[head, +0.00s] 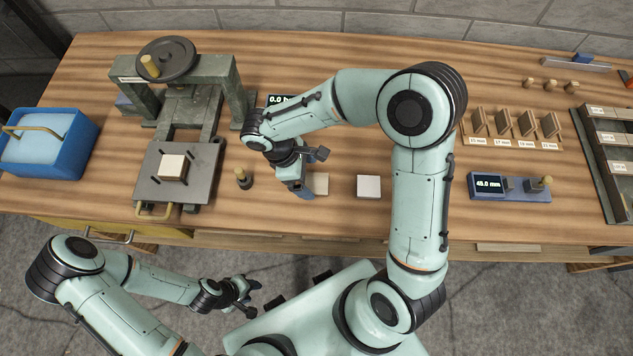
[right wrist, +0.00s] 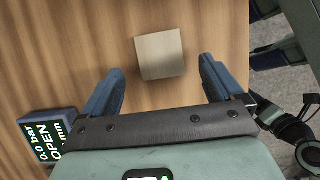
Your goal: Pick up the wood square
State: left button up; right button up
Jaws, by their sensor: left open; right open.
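A pale wood square (head: 321,184) lies flat on the bench near its front edge. My right gripper (head: 301,190) is above the bench just left of it and partly covers it in the head view. In the right wrist view the wood square (right wrist: 160,50) shows whole, roughly centred between the two open blue fingers and mostly ahead of their tips. Nothing is held. My left gripper (head: 247,294) is open and empty, low in front of the bench. Another light wood square (head: 172,166) sits between pins on the press plate.
A white square block (head: 368,186) lies to the right of the wood square. A press (head: 190,85) with a handwheel stands at left, beside a blue tub (head: 82,150). A gauge (head: 511,186) reading 45.0 mm lies at right. A small display (right wrist: 48,140) reads OPEN, 0.0 bar.

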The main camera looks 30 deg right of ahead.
aim_at(316, 183)
jog(key=x, duration=0.3)
jog(key=shift+s+f, duration=0.1)
jog(key=shift+f, duration=0.05)
jog(key=c, duration=1.1)
pick_arm(q)
jog(key=shift+f, duration=0.1)
jog(key=w+r+p, duration=0.2)
jog(key=r, duration=0.1)
jog(key=shift+w, duration=0.4)
pick_arm(e)
notch_tip(316, 183, up, 20)
jog(key=shift+r, duration=0.1)
